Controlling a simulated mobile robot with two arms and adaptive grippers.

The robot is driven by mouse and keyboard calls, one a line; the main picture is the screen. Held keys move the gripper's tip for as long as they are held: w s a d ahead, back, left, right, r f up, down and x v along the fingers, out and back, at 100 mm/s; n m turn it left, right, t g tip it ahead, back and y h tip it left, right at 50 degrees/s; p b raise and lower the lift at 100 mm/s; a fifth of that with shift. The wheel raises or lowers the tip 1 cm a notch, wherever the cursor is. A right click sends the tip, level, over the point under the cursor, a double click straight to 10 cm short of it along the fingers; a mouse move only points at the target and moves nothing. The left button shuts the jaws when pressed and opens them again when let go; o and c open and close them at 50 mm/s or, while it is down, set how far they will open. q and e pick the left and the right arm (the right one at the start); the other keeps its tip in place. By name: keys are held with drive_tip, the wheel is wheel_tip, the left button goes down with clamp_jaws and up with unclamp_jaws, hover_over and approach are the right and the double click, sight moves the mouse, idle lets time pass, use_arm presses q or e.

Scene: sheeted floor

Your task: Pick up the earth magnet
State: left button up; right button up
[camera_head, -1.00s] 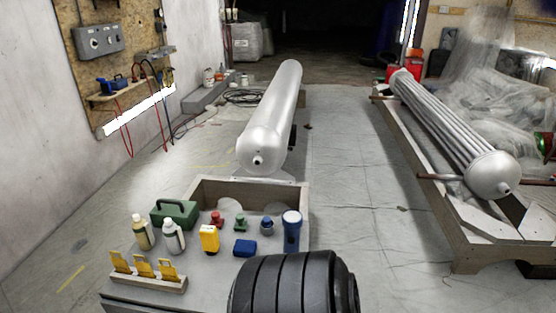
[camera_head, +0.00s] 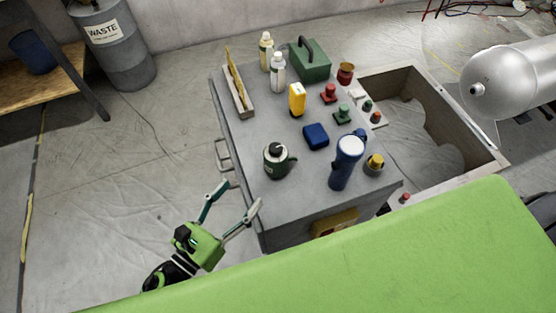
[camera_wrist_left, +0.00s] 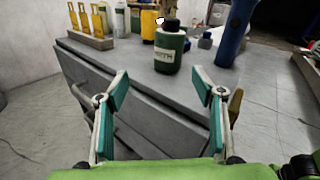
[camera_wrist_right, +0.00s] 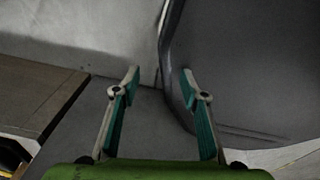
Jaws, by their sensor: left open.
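I cannot tell for sure which piece is the earth magnet. Small candidates on the grey bench top (camera_head: 262,165) are a red knobbed piece (camera_head: 328,93), a green knobbed piece (camera_head: 342,113) and a yellow-topped round piece (camera_head: 374,163) at the near right corner. My left gripper (camera_head: 240,196) is open and empty beside the bench's left front edge, apart from these pieces. The left wrist view shows its spread fingers (camera_wrist_left: 160,88) facing the bench side, with a dark green bottle (camera_wrist_left: 170,52) beyond. My right gripper (camera_wrist_right: 160,78) is open and empty near a dark panel.
A blue flashlight (camera_head: 346,165), blue block (camera_head: 316,136), yellow device (camera_head: 297,99), green toolbox (camera_head: 309,62) and white bottle (camera_head: 277,75) crowd the bench. A waste drum (camera_head: 120,55) stands at upper left. The floor (camera_head: 120,170) left of the bench is clear.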

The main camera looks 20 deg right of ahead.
sight(268, 164)
use_arm(q)
drive_tip(key=shift+w+d+r+m+g+h+p, duration=0.2)
drive_tip(key=shift+d+r+m+h, duration=0.1)
drive_tip(key=shift+d+r+m, duration=0.35)
drive_tip(key=shift+w+d+r+m+g+h+p, duration=0.1)
drive_tip(key=shift+d+r+m+h+p, duration=0.15)
drive_tip(key=shift+d+r+m, duration=0.35)
drive_tip(key=x, duration=0.5)
drive_tip(key=shift+w+d+f+p, duration=0.1)
drive_tip(key=shift+d+f+p, duration=0.1)
drive_tip(key=shift+d+p, duration=0.15)
drive_tip(key=shift+w+d, duration=0.35)
drive_tip(key=x, duration=0.5)
drive_tip(key=c, duration=1.5)
use_arm(e)
drive_tip(key=shift+w+a+r, duration=0.15)
drive_tip(key=shift+a+r, duration=0.1)
drive_tip(key=shift+r, duration=0.25)
drive_tip(key=shift+w+a+r, duration=0.1)
drive_tip(key=shift+a+r, duration=0.15)
drive_tip(key=shift+r, duration=0.2)
